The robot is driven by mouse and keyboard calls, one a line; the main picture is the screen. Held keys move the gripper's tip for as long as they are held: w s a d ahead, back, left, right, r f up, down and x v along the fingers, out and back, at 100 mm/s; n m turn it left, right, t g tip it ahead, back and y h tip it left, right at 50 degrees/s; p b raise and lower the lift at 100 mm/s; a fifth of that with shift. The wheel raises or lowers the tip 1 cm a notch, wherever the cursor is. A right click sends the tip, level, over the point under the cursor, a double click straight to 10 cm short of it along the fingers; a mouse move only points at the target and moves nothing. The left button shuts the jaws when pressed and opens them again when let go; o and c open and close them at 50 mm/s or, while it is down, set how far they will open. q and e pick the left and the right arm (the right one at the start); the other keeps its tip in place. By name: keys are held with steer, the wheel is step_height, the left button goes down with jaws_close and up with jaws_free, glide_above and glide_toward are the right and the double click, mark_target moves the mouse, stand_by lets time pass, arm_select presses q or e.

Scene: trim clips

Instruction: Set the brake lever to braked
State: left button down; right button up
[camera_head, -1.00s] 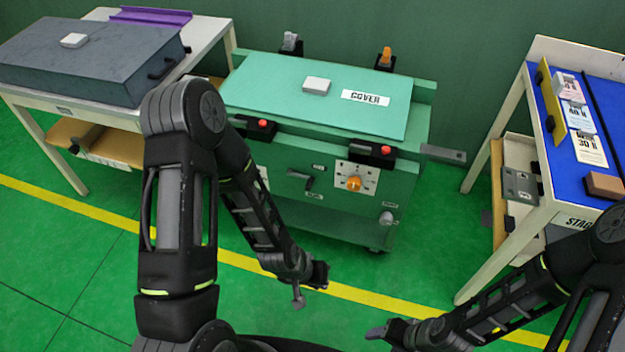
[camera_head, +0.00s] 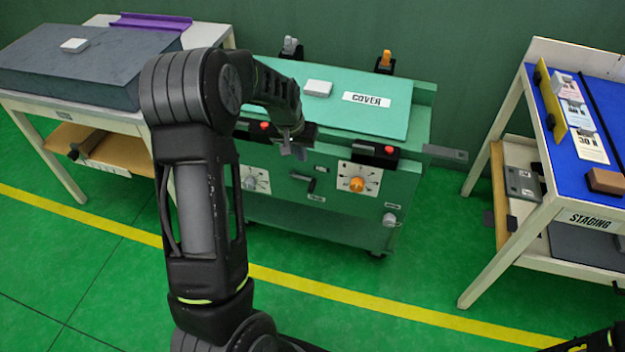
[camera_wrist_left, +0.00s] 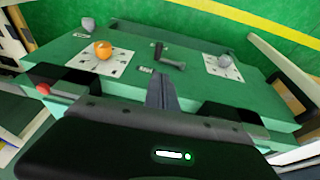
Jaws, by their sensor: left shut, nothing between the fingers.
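A small dark lever (camera_head: 313,184) sits on the green cabinet's (camera_head: 340,210) front, between two dial knobs, with small labels beside it. In the left wrist view the lever (camera_wrist_left: 166,56) shows beyond my fingers, its dark handle slanting away from its pivot. I cannot read which setting it points to. My left gripper (camera_head: 293,151) is shut and empty, in front of the cabinet's upper front edge, above the lever in the head view. Its closed fingers (camera_wrist_left: 160,88) point toward the lever with a gap between. My right gripper is out of view.
An orange knob (camera_head: 357,184) and a grey knob (camera_head: 249,183) flank the lever. A black block with a red button (camera_head: 389,150) sits on the front ledge. The cover (camera_head: 340,90) tops the cabinet. A staging table (camera_head: 590,200) stands right, a grey-topped one (camera_head: 100,70) left.

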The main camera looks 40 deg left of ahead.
arm_select(q)
steer(key=shift+f, duration=0.15)
glide_toward(311, 184)
steer(key=x, duration=0.5)
steer(key=shift+w+a+f, duration=0.1)
steer(key=shift+w+f, duration=0.05)
steer(key=shift+f, duration=0.6)
steer(key=shift+w+f, duration=0.1)
